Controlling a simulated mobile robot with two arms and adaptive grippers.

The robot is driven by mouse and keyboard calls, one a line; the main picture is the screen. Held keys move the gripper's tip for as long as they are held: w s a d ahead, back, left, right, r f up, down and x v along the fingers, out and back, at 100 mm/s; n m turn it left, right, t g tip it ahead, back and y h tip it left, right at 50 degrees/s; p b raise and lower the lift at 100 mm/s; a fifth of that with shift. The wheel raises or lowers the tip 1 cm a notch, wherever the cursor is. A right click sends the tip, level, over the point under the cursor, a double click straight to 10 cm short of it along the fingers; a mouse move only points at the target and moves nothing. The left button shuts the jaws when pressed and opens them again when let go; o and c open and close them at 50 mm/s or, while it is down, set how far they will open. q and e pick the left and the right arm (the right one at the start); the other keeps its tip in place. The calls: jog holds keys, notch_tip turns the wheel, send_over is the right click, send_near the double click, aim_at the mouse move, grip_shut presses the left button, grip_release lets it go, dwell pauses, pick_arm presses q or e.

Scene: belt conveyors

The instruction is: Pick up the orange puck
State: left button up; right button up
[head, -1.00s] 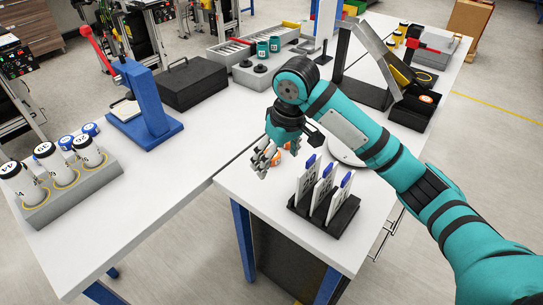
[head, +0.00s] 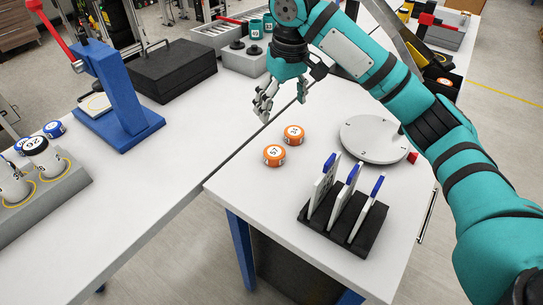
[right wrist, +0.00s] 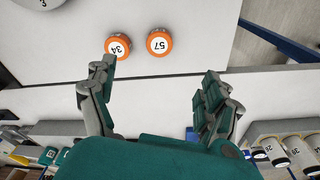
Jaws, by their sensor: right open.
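Two orange pucks with white numbered tops lie flat on the near white table. One puck (head: 274,155) is nearer its left edge, and the other puck (head: 293,134) is just behind it, to the right. My right gripper (head: 283,103) is open and empty, above the table and beyond the pucks in the head view. In the right wrist view both pucks are past the fingertips (right wrist: 160,72). My left gripper is not in view.
A black rack (head: 342,226) with upright white cards stands in front of the pucks. A round grey plate (head: 372,139) is to their right. A blue press (head: 119,95), black case (head: 174,68) and grey tube holder (head: 50,200) stand on the left table. Table around the pucks is clear.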

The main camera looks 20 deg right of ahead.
notch_tip(320, 180, down, 3)
jog(key=w, duration=0.1)
jog(key=p, duration=0.2)
send_over(274, 151)
jog(key=f, duration=0.9)
jog(key=shift+s+d+f, duration=0.2)
jog(key=shift+s+f, duration=0.15)
jog(key=shift+s, duration=0.05)
jog(key=shift+f, duration=0.45)
jog(key=f, duration=0.4)
jog(key=shift+w+a+f+p, duration=0.2)
jog(key=shift+w+f+p, duration=0.05)
jog(key=shift+w+p, duration=0.1)
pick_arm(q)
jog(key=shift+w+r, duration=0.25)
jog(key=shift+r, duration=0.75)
pick_arm(e)
jog(key=shift+s, duration=0.1)
jog(key=shift+c, duration=0.3)
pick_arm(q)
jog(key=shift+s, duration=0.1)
pick_arm(e)
jog(key=shift+r, duration=0.1)
jog(key=c, duration=1.2)
